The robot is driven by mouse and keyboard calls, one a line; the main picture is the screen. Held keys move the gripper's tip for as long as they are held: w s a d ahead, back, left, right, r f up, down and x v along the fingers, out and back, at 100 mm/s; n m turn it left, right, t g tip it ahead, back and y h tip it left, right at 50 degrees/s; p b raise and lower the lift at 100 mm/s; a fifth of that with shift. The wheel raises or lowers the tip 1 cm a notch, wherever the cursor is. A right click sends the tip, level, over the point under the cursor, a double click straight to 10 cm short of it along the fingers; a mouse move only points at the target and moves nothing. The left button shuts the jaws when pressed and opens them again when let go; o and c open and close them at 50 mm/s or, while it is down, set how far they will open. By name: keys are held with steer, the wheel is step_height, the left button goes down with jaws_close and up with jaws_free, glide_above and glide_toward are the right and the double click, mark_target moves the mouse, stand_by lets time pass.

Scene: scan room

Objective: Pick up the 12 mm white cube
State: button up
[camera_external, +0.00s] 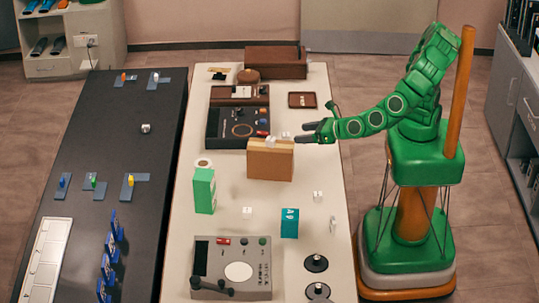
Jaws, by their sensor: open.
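Several small white cubes are in view, and I cannot tell by size which is the 12 mm one. One white cube (271,142) sits on top of the tan box (270,165), near its middle. A second small white piece (286,136) shows near the box's right end, close to my gripper. Another white cube (247,212) lies on the pale table, and one more (318,196) lies further right. My gripper (304,132) is open, its dark fingers pointing left just right of the box top. I see nothing held between the fingers.
A green carton (204,191) and a teal box (289,223) stand on the pale table (220,222). A dark control panel (230,128) is behind the tan box. A grey console (231,268) is at the front. The table between cartons and console has free room.

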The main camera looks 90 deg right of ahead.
step_height(320, 180, up, 4)
steer(key=w+a+f+n+g+y, duration=0.2)
steer(key=w+a+n+g+y, duration=0.35)
steer(key=w+a, duration=0.7)
steer(key=w+a+f+n+g+y, duration=0.25)
steer(key=w+a+n+y, duration=0.55)
steer(key=a, duration=0.7)
steer(key=w+d+r+n+g+y, duration=0.1)
steer(key=d+r+n+g+y, duration=0.15)
steer(key=d+n+g, duration=0.4)
steer(key=w+d+r+n+g+y, duration=0.1)
steer(key=d+r+n+g+y, duration=0.15)
steer(key=d+n, duration=0.65)
steer(key=m, duration=0.2)
glide_toward(246, 208)
steer(key=a, duration=0.1)
steer(key=s+a+h, duration=0.1)
steer(key=a, duration=0.1)
steer(key=shift+a+f, duration=0.1)
steer(key=shift+f, duration=0.15)
steer(key=shift+x, duration=3.85)
